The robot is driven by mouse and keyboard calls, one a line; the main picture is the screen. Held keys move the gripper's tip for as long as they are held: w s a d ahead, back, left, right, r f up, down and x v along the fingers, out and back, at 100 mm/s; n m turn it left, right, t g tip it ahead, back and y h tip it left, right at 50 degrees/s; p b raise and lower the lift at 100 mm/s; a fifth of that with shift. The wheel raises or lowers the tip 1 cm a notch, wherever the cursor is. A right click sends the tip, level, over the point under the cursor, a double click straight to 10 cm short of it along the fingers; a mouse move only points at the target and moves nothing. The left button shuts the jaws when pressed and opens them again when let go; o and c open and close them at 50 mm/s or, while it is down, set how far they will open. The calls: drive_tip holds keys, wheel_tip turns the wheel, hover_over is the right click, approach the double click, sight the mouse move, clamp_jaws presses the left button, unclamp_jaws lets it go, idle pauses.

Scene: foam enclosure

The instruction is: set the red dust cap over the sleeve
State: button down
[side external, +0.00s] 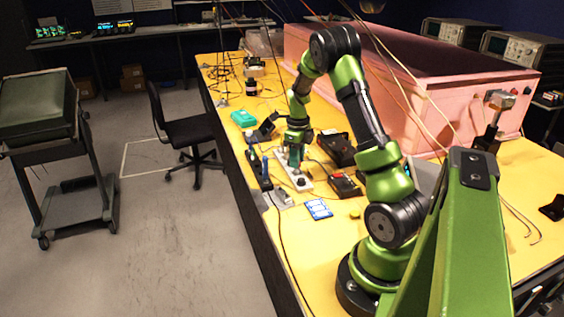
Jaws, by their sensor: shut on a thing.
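My gripper (294,163) points down over the yellow table, just above a white strip (303,184) that looks like a power strip. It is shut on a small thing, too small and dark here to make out. I cannot pick out the red dust cap; the fingers may hide it. I cannot pick out the sleeve with certainty either.
The yellow table (312,262) holds a blue-and-white card (318,209), a black-and-red device (345,185), a dark box (337,149), a teal case (243,118) and several cables. A pink foam enclosure (420,95) fills the back right. The table's front has free room.

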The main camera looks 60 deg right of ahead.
drive_tip(key=shift+f, duration=1.1)
drive_tip(key=c, duration=0.8)
unclamp_jaws()
wheel_tip(320, 180, up, 17)
drive_tip(key=shift+f, duration=0.1)
